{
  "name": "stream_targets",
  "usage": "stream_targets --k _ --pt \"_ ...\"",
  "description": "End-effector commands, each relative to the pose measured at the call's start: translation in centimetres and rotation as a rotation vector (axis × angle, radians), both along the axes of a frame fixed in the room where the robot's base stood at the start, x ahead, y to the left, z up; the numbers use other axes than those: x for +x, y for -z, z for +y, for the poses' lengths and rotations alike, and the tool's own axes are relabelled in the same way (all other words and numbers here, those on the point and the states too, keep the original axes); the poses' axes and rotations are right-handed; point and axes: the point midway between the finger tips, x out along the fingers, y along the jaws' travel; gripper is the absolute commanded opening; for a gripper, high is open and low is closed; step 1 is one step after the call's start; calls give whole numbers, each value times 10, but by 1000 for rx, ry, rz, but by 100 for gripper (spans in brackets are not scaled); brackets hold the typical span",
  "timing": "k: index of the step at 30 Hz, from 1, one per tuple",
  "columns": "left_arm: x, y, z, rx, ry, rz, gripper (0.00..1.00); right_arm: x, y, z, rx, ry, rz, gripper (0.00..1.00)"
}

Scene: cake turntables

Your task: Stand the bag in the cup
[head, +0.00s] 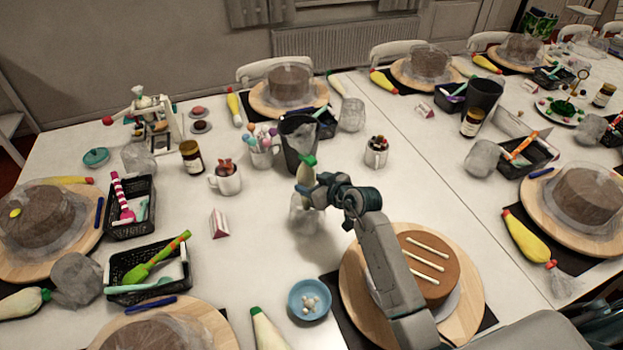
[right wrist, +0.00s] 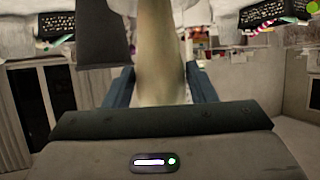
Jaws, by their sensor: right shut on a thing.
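My right gripper (head: 313,193) is shut on a pale piping bag (head: 304,173) with a green end pointing up. In the right wrist view the bag (right wrist: 158,55) stands between the two fingers. A tall dark cup (head: 298,134) stands just behind the bag in the head view, and the bag's top overlaps its lower part. The bag looks outside the cup, in front of it. A dark tapered shape, likely the cup (right wrist: 92,35), shows beside the bag in the wrist view. A clear crumpled shape (head: 303,212) shows below the gripper; I cannot tell if it is the bag's tail. My left gripper is out of view.
A holder of cake pops (head: 262,158) and a white mug (head: 225,182) stand left of the cup, another mug (head: 376,153) to its right. A chocolate cake (head: 432,262) on a turntable sits under my right arm. A blue bowl (head: 310,300) is in front.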

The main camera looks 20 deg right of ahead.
Motion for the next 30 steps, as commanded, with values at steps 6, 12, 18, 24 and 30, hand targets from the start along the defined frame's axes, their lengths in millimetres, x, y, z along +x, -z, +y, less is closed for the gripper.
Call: stream_targets --k 6,12,18,24,30 --pt "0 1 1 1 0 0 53 0 6 0 0 0 -1 43" --pt "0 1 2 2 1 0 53 0 6 0 0 0 -1 43" --pt "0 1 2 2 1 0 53 0 7 0 0 0 -1 43" --pt "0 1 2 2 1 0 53 0 10 0 0 0 -1 43" --pt "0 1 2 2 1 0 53 0 14 0 0 0 -1 43"
